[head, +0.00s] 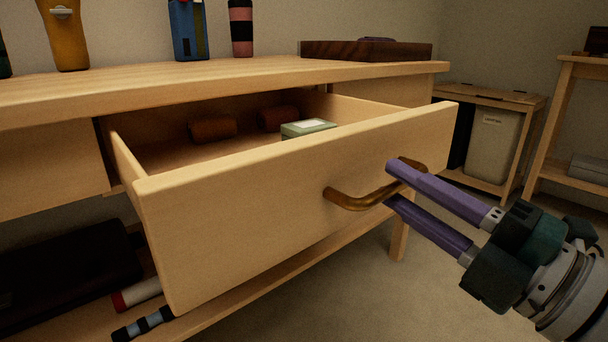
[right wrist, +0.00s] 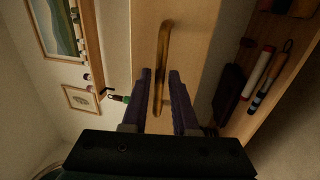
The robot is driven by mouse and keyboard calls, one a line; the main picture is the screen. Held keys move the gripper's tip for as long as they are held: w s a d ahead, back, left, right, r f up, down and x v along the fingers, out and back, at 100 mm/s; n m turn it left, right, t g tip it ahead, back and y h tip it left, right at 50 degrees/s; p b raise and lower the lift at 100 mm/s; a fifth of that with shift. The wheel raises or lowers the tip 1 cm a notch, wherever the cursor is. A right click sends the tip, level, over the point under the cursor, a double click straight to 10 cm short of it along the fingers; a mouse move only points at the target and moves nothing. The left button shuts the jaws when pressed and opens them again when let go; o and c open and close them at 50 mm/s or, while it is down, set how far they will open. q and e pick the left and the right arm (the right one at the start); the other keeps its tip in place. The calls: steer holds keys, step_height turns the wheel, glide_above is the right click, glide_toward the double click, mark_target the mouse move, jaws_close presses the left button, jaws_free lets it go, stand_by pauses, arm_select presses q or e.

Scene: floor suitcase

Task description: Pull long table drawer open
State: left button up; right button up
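The long table drawer (head: 290,205) is pulled well out of the wooden table, with its inside showing. Its curved brass-coloured handle (head: 350,203) is on the front panel and also shows in the right wrist view (right wrist: 163,60). My right gripper (head: 388,186) is at the handle, with its two purple fingers on either side of the bar. The fingers stand apart, and a gap shows between them and the bar in the right wrist view (right wrist: 158,95). My left gripper is not in view.
Inside the drawer are two reddish-brown rolls (head: 213,129) and a green box (head: 307,128). A lower shelf holds a black case (head: 65,272) and rolled items. A dark wooden tray (head: 365,50) and bottles stand on the tabletop. A side table with a bin (head: 493,145) stands at right.

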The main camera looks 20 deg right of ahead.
steer(key=p+v, duration=0.1)
steer(key=v, duration=0.7)
steer(key=shift+s, duration=0.3)
steer(key=shift+d, duration=0.1)
